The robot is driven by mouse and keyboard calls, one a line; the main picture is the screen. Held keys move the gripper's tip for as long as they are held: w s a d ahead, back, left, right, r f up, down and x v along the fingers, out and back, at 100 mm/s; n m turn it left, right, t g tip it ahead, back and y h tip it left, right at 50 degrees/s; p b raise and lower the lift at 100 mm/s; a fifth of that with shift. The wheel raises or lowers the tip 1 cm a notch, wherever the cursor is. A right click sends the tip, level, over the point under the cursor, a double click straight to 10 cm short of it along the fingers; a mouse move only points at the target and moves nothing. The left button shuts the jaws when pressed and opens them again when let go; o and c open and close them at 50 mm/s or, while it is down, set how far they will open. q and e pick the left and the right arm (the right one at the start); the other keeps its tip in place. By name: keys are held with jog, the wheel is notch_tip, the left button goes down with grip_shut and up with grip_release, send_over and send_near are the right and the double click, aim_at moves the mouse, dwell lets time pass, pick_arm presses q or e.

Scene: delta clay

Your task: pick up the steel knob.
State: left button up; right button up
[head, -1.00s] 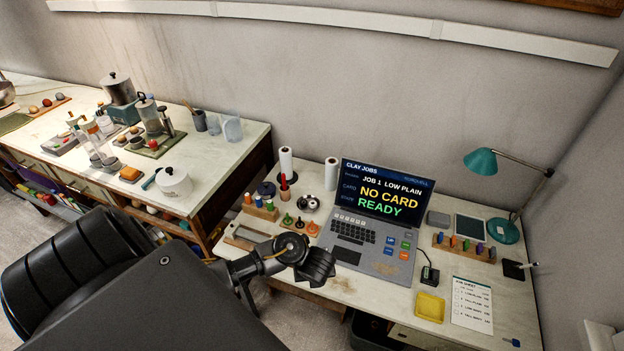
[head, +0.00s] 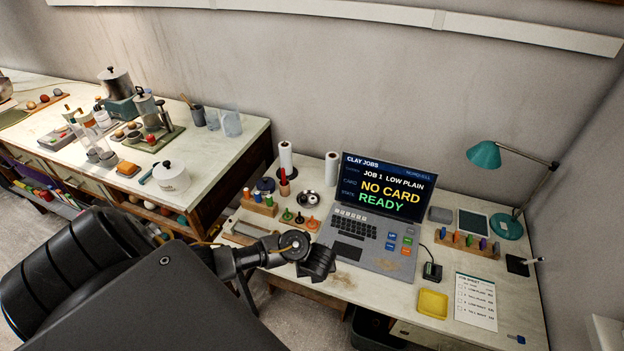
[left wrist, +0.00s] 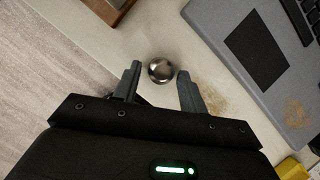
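The steel knob (left wrist: 161,71) is a small round, shiny metal piece on the pale tabletop in the left wrist view. My left gripper (left wrist: 160,84) is open, with one fingertip on each side of the knob and a gap showing on both sides. I cannot tell how high the fingertips are above the table. In the head view my left gripper (head: 318,264) is over the front left of the laptop table, and the knob is hidden there, apparently behind it. My right gripper is not in view.
The laptop (head: 375,225) stands just right of the gripper. Stamps (head: 300,219) and a wooden-framed block (head: 247,228) lie behind and left of it. The table's front edge is close. A yellow tray (head: 432,304) sits to the right.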

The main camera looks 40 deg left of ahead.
pick_arm(q)
jog(key=c, duration=0.7)
jog(key=shift+c, duration=0.2)
jog(key=shift+r+p, duration=0.35)
jog(key=shift+r, duration=0.15)
notch_tip(320, 180, up, 3)
jog(key=shift+s+p, duration=0.15)
jog(key=shift+p, duration=0.75)
jog(key=s+a+r+p, duration=0.1)
jog(key=s+r+p, duration=0.1)
jog(key=s+r, duration=0.2)
jog(key=s+a+r+p, duration=0.2)
jog(key=s+r, duration=0.3)
jog(key=s, duration=0.4)
jog(key=shift+s+p, duration=0.35)
jog(key=shift+p, duration=0.25)
